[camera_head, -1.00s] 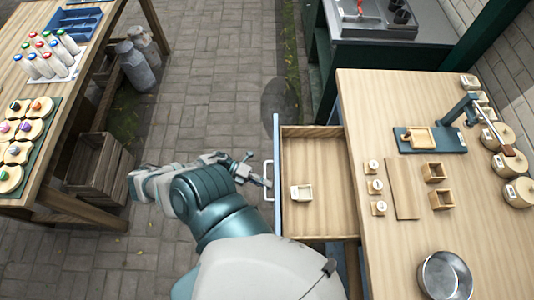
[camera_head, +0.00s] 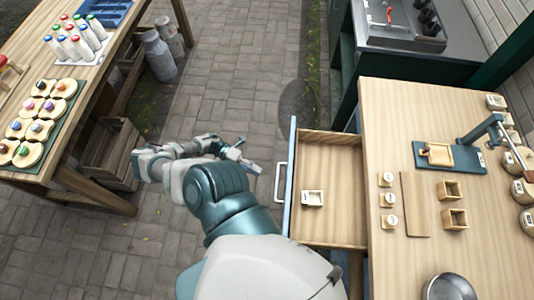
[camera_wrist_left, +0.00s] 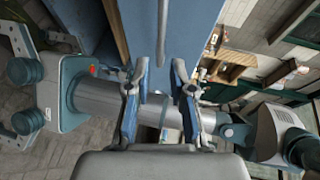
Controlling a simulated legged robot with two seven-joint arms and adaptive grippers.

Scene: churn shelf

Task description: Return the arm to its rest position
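My left arm reaches in from the bottom of the head view. Its gripper (camera_head: 246,158) hangs over the paving, just left of the pulled-out drawer (camera_head: 328,222). The fingertips are apart from the drawer's pale handle (camera_head: 280,182). In the left wrist view the two fingers (camera_wrist_left: 161,75) are spread with nothing held between them, and a blue panel lies beyond. The drawer holds a small white-fronted box (camera_head: 312,198). My right gripper is not visible.
Paving between is open.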

